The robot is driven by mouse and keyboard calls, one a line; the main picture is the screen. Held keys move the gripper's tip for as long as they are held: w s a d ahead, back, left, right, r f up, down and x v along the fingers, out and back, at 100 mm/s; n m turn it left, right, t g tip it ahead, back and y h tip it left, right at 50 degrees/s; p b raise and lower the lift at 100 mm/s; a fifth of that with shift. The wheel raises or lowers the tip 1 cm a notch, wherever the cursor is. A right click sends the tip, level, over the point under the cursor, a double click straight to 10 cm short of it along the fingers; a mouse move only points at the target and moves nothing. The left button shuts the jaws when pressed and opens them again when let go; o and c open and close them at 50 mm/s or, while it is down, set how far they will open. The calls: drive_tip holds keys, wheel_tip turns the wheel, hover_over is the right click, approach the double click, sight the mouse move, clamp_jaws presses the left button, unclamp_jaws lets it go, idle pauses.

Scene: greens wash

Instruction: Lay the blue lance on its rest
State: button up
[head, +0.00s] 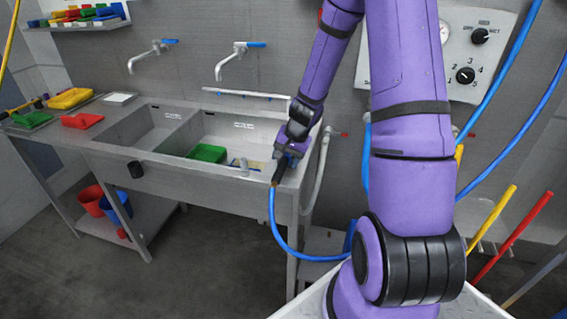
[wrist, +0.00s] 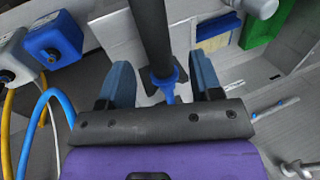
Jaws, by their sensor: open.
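The blue lance shows in the wrist view as a long dark tube (wrist: 150,35) with a blue part (wrist: 166,88) at its near end. It lies between the two blue-grey fingers of my gripper (wrist: 160,62), which are open. In the head view my gripper (head: 281,160) is low at the right front corner of the sink. The lance's dark handle (head: 279,172) shows just below it, with a blue hose (head: 273,212) hanging from it. A dark forked piece (wrist: 179,71) is partly hidden behind the tube; I cannot tell if it is the rest or touches the lance.
The sink holds a green container (head: 207,153); a grey cylinder (wrist: 262,8) and yellow block (wrist: 213,43) are near it. Two taps stand behind. Red and blue buckets (head: 90,200) are underneath. Yellow and red poles (head: 512,235) lean at right. Blue hoses hang at right.

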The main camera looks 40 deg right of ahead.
drive_tip(key=v, duration=0.8)
drive_tip(key=shift+f, duration=0.1)
idle(0.3)
